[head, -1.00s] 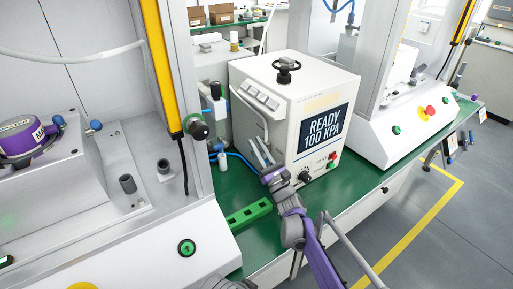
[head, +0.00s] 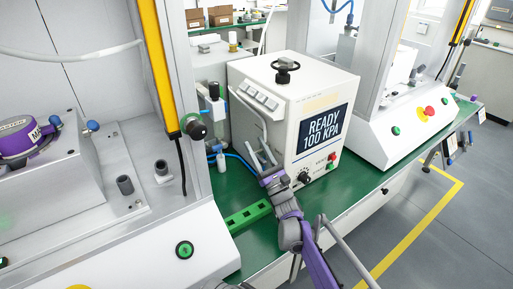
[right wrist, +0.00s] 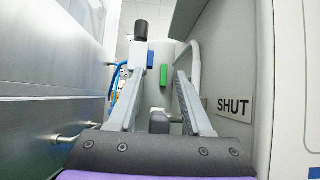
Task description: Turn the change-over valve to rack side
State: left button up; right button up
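A pale valve block with a black knob on top (right wrist: 141,30) stands beyond my fingers in the right wrist view. It bears a blue tab (right wrist: 150,61) and a green tab (right wrist: 164,75). In the head view a small block with a dark top (head: 214,91) stands left of the tester; it looks like the same valve. My right gripper (head: 260,154) is open by the tester's left side, and in the wrist view (right wrist: 157,77) nothing is clamped between its fingers. A dark rounded part (right wrist: 159,122) shows between them, apart from both. My left gripper cannot be made out.
The white tester (head: 290,90) reads READY 100 KPA. A SHUT label (right wrist: 234,106) is on the wall right of my fingers. A bent grey tube (right wrist: 195,62) rises close by. The press frame (head: 165,65) stands left. A green rail (head: 248,215) lies on the bench.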

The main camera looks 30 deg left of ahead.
aim_at(265, 163)
jog(key=v, duration=0.7)
jog(key=shift+s+d+f, duration=0.1)
jog(key=shift+d+f, duration=0.05)
jog(key=shift+d, duration=0.1)
jog(key=shift+o, duration=0.2)
